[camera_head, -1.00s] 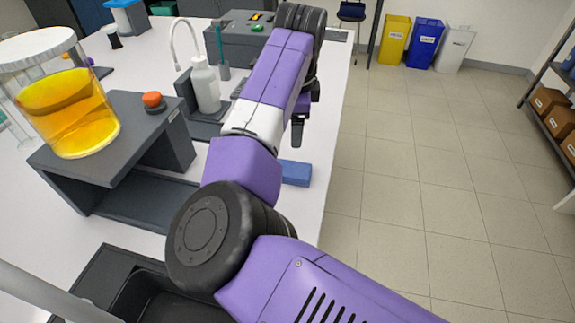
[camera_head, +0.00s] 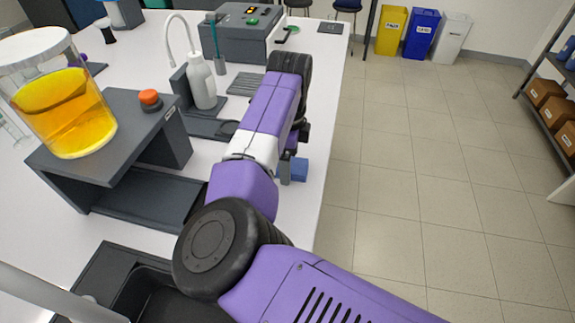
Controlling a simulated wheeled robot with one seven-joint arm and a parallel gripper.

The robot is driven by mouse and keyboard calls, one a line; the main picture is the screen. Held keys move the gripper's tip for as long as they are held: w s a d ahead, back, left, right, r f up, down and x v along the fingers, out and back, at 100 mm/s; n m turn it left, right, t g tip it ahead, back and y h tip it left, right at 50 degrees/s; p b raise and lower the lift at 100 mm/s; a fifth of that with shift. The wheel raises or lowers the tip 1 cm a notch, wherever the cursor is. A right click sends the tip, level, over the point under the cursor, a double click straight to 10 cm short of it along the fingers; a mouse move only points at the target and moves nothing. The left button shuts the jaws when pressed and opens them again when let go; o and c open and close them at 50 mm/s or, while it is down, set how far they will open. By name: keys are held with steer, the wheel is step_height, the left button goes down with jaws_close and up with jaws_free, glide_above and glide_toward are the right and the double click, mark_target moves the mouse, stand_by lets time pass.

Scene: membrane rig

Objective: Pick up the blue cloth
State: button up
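The blue cloth (camera_head: 299,169) is a small folded block on the white bench, near its right edge. Part of it is hidden behind my arm and gripper. My gripper (camera_head: 288,172) points down at the cloth's left part, and a finger overlaps the cloth in the picture. I cannot tell whether the fingers touch the cloth or how far apart they are.
A dark stand (camera_head: 110,140) with a jar of yellow liquid (camera_head: 62,110) and an orange knob is on the left. A white wash bottle (camera_head: 202,82) and a grey device (camera_head: 240,32) stand farther back. The bench's right edge (camera_head: 322,165) is close to the cloth.

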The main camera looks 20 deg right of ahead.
steer(key=shift+f, duration=0.2)
steer(key=c, duration=1.4)
steer(key=shift+r, duration=0.15)
steer(key=shift+c, duration=0.2)
step_height(320, 180, up, 20)
steer(key=b, duration=0.1)
steer(key=o, duration=0.7)
steer(key=shift+c, duration=0.2)
steer(key=c, duration=0.5)
